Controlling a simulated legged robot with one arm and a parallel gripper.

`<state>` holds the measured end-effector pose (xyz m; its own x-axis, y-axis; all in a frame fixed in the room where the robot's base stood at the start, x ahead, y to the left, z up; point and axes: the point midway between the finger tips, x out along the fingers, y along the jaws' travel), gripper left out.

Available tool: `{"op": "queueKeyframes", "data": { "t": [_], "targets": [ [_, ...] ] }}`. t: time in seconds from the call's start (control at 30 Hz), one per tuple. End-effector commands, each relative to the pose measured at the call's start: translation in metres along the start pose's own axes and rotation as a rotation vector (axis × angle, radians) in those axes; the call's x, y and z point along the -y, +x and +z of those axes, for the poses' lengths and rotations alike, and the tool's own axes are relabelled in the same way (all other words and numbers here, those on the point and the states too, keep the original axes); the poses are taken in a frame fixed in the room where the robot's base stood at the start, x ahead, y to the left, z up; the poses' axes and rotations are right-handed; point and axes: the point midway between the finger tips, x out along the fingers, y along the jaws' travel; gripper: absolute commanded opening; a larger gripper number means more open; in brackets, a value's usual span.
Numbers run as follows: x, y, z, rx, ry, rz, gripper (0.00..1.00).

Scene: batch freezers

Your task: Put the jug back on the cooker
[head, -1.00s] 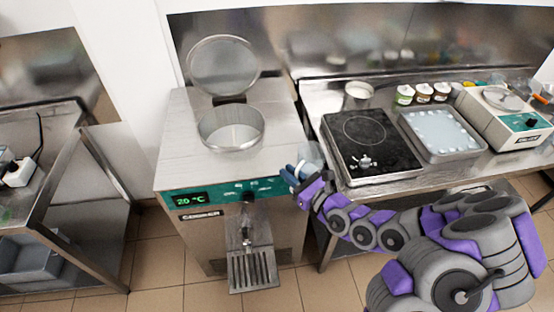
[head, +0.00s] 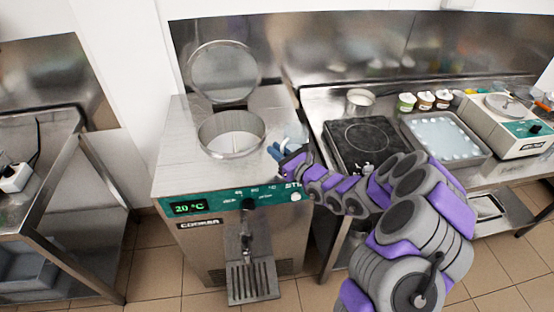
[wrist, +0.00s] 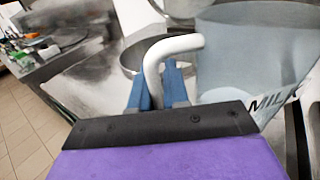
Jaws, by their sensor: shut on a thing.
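The jug (wrist: 265,50) is pale and see-through, with "MILK" printed on its side and a white handle. In the wrist view my gripper (wrist: 160,85) is shut on that handle with its blue fingers. In the head view my gripper (head: 278,152) and the faint jug (head: 297,135) are at the right edge of the cooker's top, right of its round opening. I cannot tell whether the jug's base touches the top. The cooker (head: 172,160) is a steel box with a green front panel reading 20 °C. Its round lid (head: 224,75) stands open.
A steel counter to the right holds a black hob (head: 350,135), a metal pot (head: 360,100), several small tubs (head: 425,100), a tray (head: 475,155) and a scale-like machine (head: 520,130). A tap and drip grate (head: 252,283) stick out at the cooker's front.

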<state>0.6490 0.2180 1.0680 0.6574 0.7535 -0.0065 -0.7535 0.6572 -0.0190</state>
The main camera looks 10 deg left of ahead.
Motion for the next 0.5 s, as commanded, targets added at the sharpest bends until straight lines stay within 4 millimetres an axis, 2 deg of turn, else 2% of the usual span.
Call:
{"op": "queueKeyframes", "data": {
  "t": [0.13, 0.3, 0.5],
  "targets": [
    [0.001, 0.000, -0.011, -0.002, 0.001, -0.001, 0.00],
    [0.000, 0.000, -0.034, -0.005, 0.000, -0.001, 0.00],
    [0.000, 0.000, -0.035, -0.001, 0.000, 0.000, 0.00]
  ]
}}
